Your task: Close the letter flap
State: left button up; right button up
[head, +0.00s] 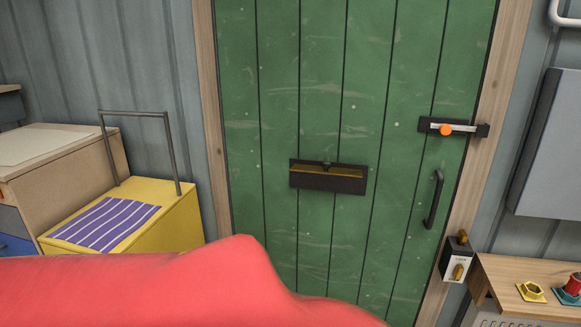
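The letter flap (327,183) is a dark panel in a dark letter plate (293,167) on the green door (325,100), just below the picture's middle. A brass-coloured strip (315,171) shows along the top of the plate, above the dark panel, with a small dark piece at its top centre. The flap looks tipped outward, but its exact angle is hard to tell. Neither of my grippers is in view, and nothing touches the flap.
A large red shape fills the bottom left, close to the camera. The door has a dark handle (433,200) and a bolt with an orange knob (446,130). A yellow box (180,215) stands left, a wooden bench (505,272) right. The space before the flap looks clear.

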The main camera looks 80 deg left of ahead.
aim_at(326, 168)
jog(key=u, duration=2.3)
